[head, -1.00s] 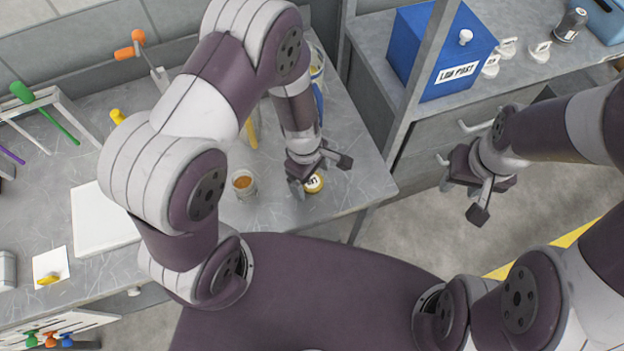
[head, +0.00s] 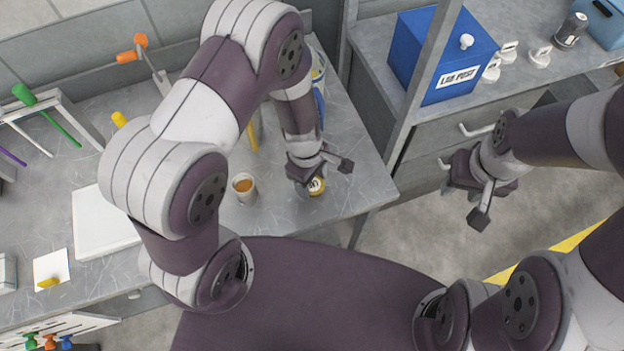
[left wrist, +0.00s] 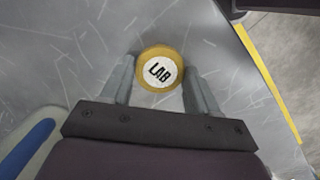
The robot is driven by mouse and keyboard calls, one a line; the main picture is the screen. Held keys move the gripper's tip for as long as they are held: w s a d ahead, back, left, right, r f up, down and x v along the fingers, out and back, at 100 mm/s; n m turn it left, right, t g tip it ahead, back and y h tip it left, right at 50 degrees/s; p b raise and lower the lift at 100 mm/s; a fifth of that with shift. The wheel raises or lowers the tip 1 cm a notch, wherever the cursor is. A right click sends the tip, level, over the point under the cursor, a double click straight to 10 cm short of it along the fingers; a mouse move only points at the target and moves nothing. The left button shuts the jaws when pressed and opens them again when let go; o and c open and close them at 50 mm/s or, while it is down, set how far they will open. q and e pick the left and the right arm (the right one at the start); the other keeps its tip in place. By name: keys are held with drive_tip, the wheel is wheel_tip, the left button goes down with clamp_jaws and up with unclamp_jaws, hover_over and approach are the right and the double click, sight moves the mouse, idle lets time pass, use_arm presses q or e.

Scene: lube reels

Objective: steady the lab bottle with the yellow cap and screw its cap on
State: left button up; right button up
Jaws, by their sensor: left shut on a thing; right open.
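The lab bottle shows from above as a round yellow cap with a white top lettered LAB (left wrist: 160,69), between the fingers in the left wrist view. In the head view the yellow cap (head: 317,186) sits near the table's right front corner, partly hidden by my left gripper (head: 311,181). My left gripper reaches down and is shut on the lab bottle at cap height. The bottle body is hidden below the cap, so I cannot tell how far the cap is seated. My right gripper (head: 464,200) is open and empty, right of the table over the floor.
A small cup with orange contents (head: 243,188) stands left of the bottle. A blue and white container (head: 318,85) is behind my left forearm. A white board (head: 100,222) lies further left. A blue box (head: 440,55) stands on the side counter beyond an upright post (head: 418,90).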

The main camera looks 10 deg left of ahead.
sight(315, 185)
use_arm(q)
drive_tip(key=shift+r, duration=0.55)
wheel_tip(315, 185, up, 3)
drive_tip(key=s+d+r, duration=0.2)
drive_tip(key=d, duration=0.1)
drive_tip(key=s+d+r, duration=0.2)
drive_tip(key=d, duration=0.1)
drive_tip(key=s+d+r+p, duration=0.1)
drive_tip(key=s+d+r, duration=0.1)
drive_tip(key=d, duration=0.1)
drive_tip(key=shift+s+d+r, duration=0.3)
drive_tip(key=shift+s, duration=0.05)
